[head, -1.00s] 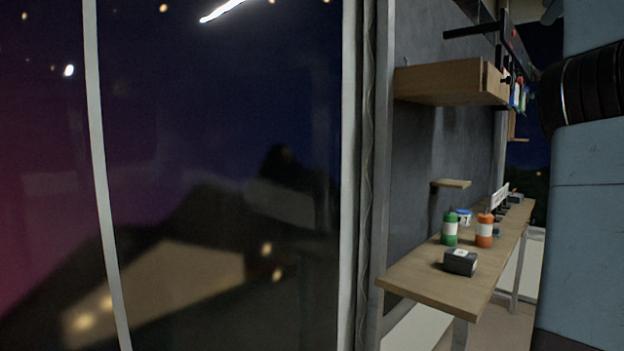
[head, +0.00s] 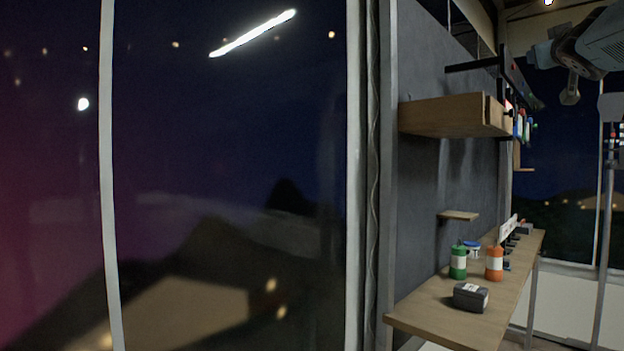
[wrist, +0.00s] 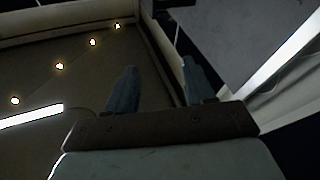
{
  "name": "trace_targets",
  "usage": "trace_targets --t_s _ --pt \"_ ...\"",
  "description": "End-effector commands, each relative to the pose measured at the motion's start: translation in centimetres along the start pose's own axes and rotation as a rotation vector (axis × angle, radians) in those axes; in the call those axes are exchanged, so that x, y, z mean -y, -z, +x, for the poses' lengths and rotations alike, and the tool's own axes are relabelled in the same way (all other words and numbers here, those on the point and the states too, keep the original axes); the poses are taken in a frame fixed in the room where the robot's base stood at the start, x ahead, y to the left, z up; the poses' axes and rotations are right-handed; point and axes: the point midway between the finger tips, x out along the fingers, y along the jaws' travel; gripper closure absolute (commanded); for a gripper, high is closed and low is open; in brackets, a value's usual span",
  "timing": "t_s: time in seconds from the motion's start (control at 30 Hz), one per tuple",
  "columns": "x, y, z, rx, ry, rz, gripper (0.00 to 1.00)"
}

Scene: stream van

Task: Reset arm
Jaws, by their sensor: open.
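My gripper (wrist: 158,88) shows in the wrist view with its two blue-grey fingers apart and nothing between them. It points up toward the ceiling, well clear of any surface. In the head view part of my arm (head: 592,48) shows at the top right corner, raised high above the bench. The fingers cannot be made out in the head view.
A wooden bench (head: 425,318) runs along the grey wall at the right. On it stand a green bottle (head: 458,264), an orange bottle (head: 494,265) and a dark box (head: 470,298). A wooden shelf (head: 450,117) juts out above. Large dark windows (head: 230,180) fill the left.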

Motion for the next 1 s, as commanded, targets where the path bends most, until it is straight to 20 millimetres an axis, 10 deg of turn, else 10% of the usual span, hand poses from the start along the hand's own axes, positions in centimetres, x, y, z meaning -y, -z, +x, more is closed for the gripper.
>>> trace_targets --t_s 0.5,1.0 --pt "16.4 -20.6 -18.4 0.706 0.192 0.137 0.47" --pt "26.3 -32.8 -40.2 1.228 0.532 0.052 0.47"
